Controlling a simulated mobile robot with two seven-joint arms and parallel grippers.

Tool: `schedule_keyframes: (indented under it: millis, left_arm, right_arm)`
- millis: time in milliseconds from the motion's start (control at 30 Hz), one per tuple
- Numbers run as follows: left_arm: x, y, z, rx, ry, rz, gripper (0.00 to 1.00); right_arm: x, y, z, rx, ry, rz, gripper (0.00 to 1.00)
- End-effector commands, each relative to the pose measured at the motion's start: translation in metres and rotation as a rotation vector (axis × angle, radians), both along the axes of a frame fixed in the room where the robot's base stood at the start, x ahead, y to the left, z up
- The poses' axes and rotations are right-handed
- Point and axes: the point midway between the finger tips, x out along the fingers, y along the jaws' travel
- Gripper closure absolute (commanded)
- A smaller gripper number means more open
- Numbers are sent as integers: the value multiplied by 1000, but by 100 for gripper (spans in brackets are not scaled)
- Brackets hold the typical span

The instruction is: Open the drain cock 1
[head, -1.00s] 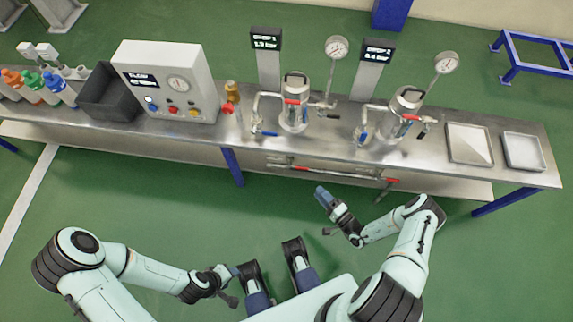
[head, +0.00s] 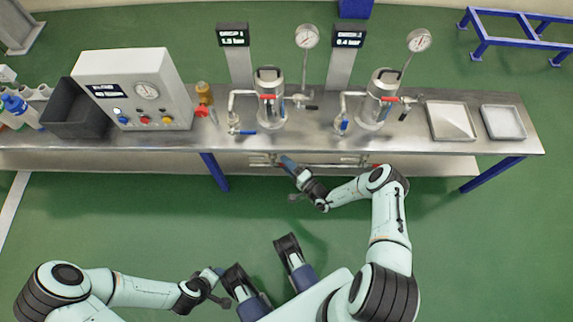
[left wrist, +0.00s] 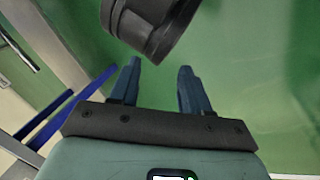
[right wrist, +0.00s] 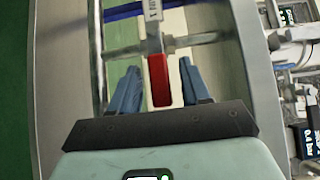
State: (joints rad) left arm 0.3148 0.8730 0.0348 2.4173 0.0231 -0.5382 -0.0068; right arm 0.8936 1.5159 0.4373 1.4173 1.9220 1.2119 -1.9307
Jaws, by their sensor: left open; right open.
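My right gripper (right wrist: 158,68) is open, with its blue fingers on either side of a red lever (right wrist: 159,82). There is a visible gap on both sides. The lever sits on a valve on a metal pipe (right wrist: 195,39), below a white tag (right wrist: 153,12) whose text I cannot fully read. In the head view the right gripper (head: 288,163) is at the bench's front edge and hides this lever. My left gripper (head: 216,271) is low on the left, over the floor. The left wrist view shows it open and empty (left wrist: 158,68).
The steel bench (head: 425,145) carries a control box (head: 135,90), two filter vessels (head: 270,100) (head: 378,100) with gauges, and two trays (head: 450,120) (head: 503,122). A drain pipe runs under its front edge. The green floor before it is clear.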

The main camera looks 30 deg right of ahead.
Motion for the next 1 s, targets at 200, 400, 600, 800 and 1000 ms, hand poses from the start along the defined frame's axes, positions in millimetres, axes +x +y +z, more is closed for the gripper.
schedule_keyframes:
  millis: [200,400,600,800,1000]
  left_arm:
    - [0,0,0,0,-1,0,53]
    - [0,0,0,0,-1,0,53]
    - [-1,-1,2,-1,4,-1,53]
    - [-18,-9,17,-24,47,-20,53]
    - [-50,-24,46,-65,133,-57,53]
  right_arm:
    - [1,0,0,0,0,0,53]
    - [0,0,0,0,0,0,100]
    - [0,0,1,-4,2,0,100]
    - [0,-2,6,-41,27,1,100]
    - [0,-8,13,-119,73,1,100]
